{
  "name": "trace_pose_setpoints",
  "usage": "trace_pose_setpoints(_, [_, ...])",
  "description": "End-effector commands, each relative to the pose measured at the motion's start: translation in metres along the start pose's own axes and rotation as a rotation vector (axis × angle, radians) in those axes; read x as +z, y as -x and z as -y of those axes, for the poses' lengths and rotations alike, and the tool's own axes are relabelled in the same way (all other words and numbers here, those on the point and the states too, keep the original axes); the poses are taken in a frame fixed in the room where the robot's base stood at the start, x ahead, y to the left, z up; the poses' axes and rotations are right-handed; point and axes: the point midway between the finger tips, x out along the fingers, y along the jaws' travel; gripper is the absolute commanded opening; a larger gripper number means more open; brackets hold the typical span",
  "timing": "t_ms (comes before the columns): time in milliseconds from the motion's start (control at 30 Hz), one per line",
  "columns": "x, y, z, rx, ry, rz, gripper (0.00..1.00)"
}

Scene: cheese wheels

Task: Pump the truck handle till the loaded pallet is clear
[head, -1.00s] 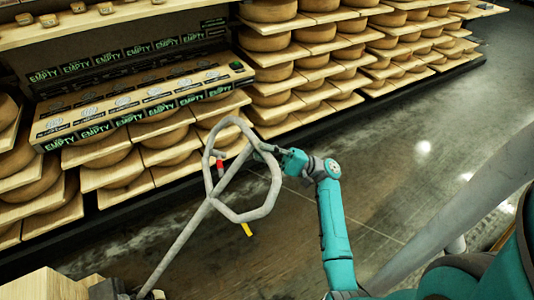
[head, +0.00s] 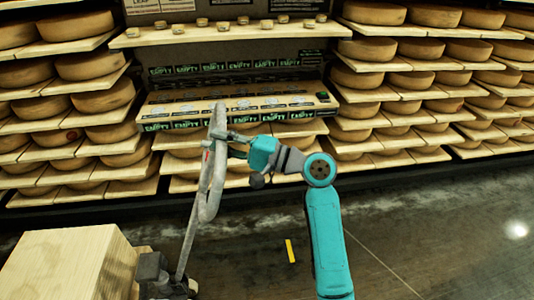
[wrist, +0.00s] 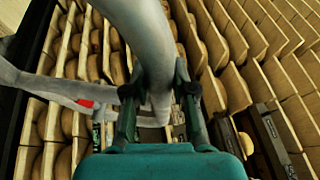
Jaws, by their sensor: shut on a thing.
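The truck handle (head: 207,180) is a worn grey loop on a long shaft, seen almost edge-on and leaning a little right in the head view. Its shaft runs down to the dark truck base (head: 165,277) at the lower left. My gripper (head: 232,140) is shut on the loop's upper right part. In the wrist view, the grey tube (wrist: 150,40) passes between the two fingers (wrist: 158,92), and a small red lever (wrist: 86,103) shows on the handle. A pale wooden block load (head: 70,262) stands beside the truck base. The pallet and forks are not visible, so their height cannot be told.
Shelves of cheese wheels (head: 105,95) line the back wall. A ledge of boxes marked EMPTY (head: 235,105) juts out behind the handle. A yellow strip (head: 290,251) lies on the dark floor. The floor at the right (head: 440,235) is clear.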

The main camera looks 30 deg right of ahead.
Motion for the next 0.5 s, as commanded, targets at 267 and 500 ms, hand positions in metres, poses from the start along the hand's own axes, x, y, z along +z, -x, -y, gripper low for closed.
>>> trace_pose_setpoints(267, [0.043, -0.1, 0.017, 0.109, 0.051, 0.009, 0.0])
trace_pose_setpoints(500, [0.072, -0.17, 0.019, 0.191, 0.083, 0.007, 0.0])
